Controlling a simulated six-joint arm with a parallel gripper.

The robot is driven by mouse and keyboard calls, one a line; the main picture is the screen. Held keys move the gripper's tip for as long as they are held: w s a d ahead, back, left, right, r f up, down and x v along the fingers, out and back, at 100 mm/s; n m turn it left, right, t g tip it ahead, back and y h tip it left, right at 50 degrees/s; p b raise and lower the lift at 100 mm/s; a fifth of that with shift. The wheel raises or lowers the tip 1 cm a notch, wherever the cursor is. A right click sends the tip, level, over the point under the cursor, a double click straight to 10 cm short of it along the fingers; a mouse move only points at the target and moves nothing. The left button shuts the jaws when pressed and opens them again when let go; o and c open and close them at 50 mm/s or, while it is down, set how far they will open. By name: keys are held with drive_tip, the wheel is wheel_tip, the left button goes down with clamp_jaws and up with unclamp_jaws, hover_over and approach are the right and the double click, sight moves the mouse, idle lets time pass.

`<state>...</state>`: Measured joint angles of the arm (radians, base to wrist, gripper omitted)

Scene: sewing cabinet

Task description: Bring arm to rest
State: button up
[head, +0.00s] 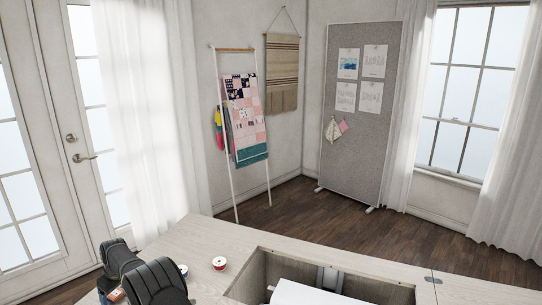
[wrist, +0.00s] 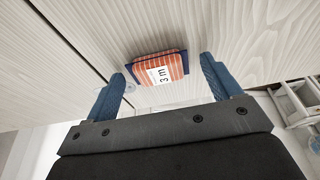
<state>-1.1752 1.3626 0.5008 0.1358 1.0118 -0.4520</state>
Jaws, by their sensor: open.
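My gripper (wrist: 162,70) is open in the wrist view, with its two blue fingers spread apart and nothing held between them. An orange striped packet with a white "3 m" label and dark blue edge (wrist: 160,68) lies on the pale wood surface beyond the fingers, apart from both as far as I can see. A bit of the orange packet (head: 117,295) shows beside the arm.
On the pale wood cabinet top (head: 205,240) are a red spool (head: 220,263) and a blue-rimmed spool (head: 183,271) close to my arm. A rectangular opening holds a white object (head: 300,292). White shelving (wrist: 298,105) stands at right in the wrist view.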

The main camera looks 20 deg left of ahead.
wheel_tip(320, 180, up, 5)
drive_tip(key=shift+a+f, duration=0.1)
drive_tip(key=shift+f, duration=0.05)
drive_tip(key=w+d+r, duration=0.6)
drive_tip(key=w+d, duration=0.1)
drive_tip(key=d, duration=0.2)
drive_tip(key=w+d+m+t, duration=0.1)
drive_tip(key=w+d+m, duration=0.3)
drive_tip(key=w+d, duration=0.75)
drive_tip(key=w+d+m, duration=0.3)
drive_tip(key=w+d, duration=0.5)
drive_tip(key=d, duration=0.3)
drive_tip(key=w+d+m+t+h, duration=0.1)
drive_tip(key=w+d+m, duration=0.2)
drive_tip(key=w+d, duration=0.6)
drive_tip(key=w+d+m+t+h, duration=0.1)
drive_tip(key=w+d+m, duration=0.2)
drive_tip(key=w+d, duration=0.5)
drive_tip(key=d, duration=0.7)
drive_tip(key=shift+w, duration=0.35)
drive_tip(key=shift+r, duration=0.1)
drive_tip(key=s+a+n, duration=0.2)
drive_tip(key=s+a, duration=0.2)
drive_tip(key=a, duration=0.5)
drive_tip(key=s+a+n+y, duration=0.1)
drive_tip(key=s+a, duration=0.3)
drive_tip(key=a, duration=0.5)
drive_tip(key=shift+s+a+n+g, duration=0.2)
drive_tip(key=shift+a+n+g, duration=0.1)
drive_tip(key=shift+n, duration=0.3)
